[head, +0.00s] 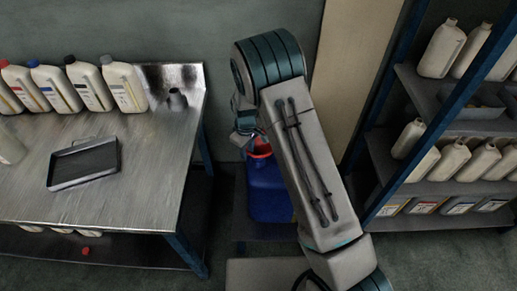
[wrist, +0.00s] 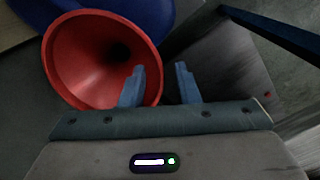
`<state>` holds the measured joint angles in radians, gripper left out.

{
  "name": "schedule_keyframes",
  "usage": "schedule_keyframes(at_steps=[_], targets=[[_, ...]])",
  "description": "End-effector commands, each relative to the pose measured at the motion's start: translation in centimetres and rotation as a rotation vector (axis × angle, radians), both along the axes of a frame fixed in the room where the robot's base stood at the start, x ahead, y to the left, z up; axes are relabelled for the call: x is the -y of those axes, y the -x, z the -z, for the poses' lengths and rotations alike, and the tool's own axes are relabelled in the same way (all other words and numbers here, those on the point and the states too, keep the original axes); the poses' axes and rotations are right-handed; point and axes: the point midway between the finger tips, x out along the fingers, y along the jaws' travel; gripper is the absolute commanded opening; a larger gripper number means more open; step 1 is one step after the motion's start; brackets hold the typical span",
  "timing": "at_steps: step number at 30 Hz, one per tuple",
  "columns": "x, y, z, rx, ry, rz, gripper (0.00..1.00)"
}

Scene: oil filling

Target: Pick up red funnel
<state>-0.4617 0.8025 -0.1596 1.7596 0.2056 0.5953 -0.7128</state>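The red funnel (wrist: 82,58) fills the left of the wrist view, its wide mouth facing the camera. In the head view a part of the funnel (head: 262,148) shows above a blue container (head: 268,195), partly hidden behind my arm. My gripper (wrist: 160,72) is open, its two fingers apart. In the wrist view the left finger overlaps the funnel's mouth and the right finger is outside it, so the rim passes between them in the picture. I cannot tell whether either finger touches the rim. In the head view my gripper (head: 247,128) is close above the funnel.
A blue-framed shelf (head: 440,188) with several bottles stands at right. The blue container stands between them.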

Motion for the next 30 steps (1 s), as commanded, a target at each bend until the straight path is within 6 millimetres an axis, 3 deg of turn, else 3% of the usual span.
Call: schedule_keyframes(at_steps=[5, 9, 30], targets=[[-0.02, -0.01, 0.04, 0.0, 0.0, -0.001, 0.29], [-0.02, -0.01, 0.03, 0.0, 0.0, -0.001, 0.0], [-0.04, 0.03, 0.04, -0.001, 0.0, -0.001, 0.0]])
